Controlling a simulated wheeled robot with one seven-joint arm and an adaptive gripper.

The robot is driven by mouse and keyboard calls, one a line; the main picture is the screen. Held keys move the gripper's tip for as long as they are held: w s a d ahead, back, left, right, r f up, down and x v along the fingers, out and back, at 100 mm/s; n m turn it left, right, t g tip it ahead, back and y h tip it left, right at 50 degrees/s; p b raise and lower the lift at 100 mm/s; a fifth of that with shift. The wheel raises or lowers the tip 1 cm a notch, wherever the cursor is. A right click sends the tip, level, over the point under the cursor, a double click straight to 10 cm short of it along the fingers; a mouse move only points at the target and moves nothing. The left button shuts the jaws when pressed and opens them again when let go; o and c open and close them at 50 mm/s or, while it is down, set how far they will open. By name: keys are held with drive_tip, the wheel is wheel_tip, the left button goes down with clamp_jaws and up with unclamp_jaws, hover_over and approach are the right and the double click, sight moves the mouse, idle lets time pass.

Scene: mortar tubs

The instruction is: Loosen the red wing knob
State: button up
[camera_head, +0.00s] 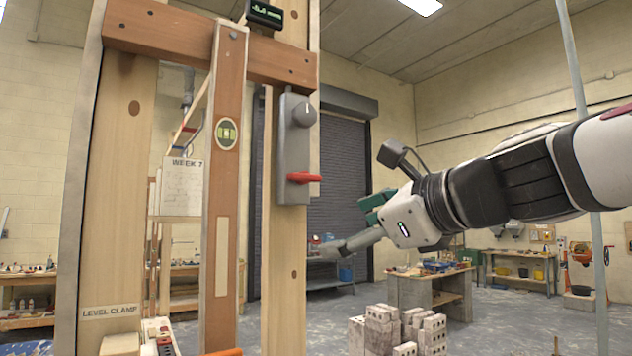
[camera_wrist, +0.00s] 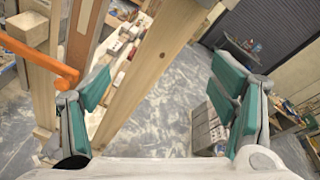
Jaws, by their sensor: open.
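The red wing knob (camera_head: 304,177) sits at the lower end of a grey plate (camera_head: 293,140) on a wooden post, its wing lying roughly level. A grey dial (camera_head: 305,114) is above it. A brown level (camera_head: 222,190) with a green vial stands left of the plate. My gripper (camera_head: 346,224) is open and empty, right of and below the knob and apart from it. In the wrist view my gripper (camera_wrist: 163,88) shows its two green-padded fingers wide apart. An orange bar (camera_wrist: 38,55) lies left of them there; I cannot tell whether it is the knob.
An orange part (camera_head: 225,352) shows at the bottom edge. Grey blocks (camera_head: 378,330) are stacked on the floor, with a workbench (camera_head: 435,285) behind. The space between gripper and post looks clear.

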sight(308, 177)
wheel_tip(308, 177, up, 9)
drive_tip(key=w+m+t+p, duration=0.1)
drive_tip(key=w+m+t, duration=0.15)
drive_tip(key=m, duration=0.45)
drive_tip(key=shift+y, duration=0.4)
drive_tip(key=p+x, duration=0.1)
drive_tip(key=x, duration=1.2)
drive_tip(key=shift+w+a, duration=0.25)
drive_tip(key=shift+w, duration=0.05)
drive_tip(key=c, duration=1.2)
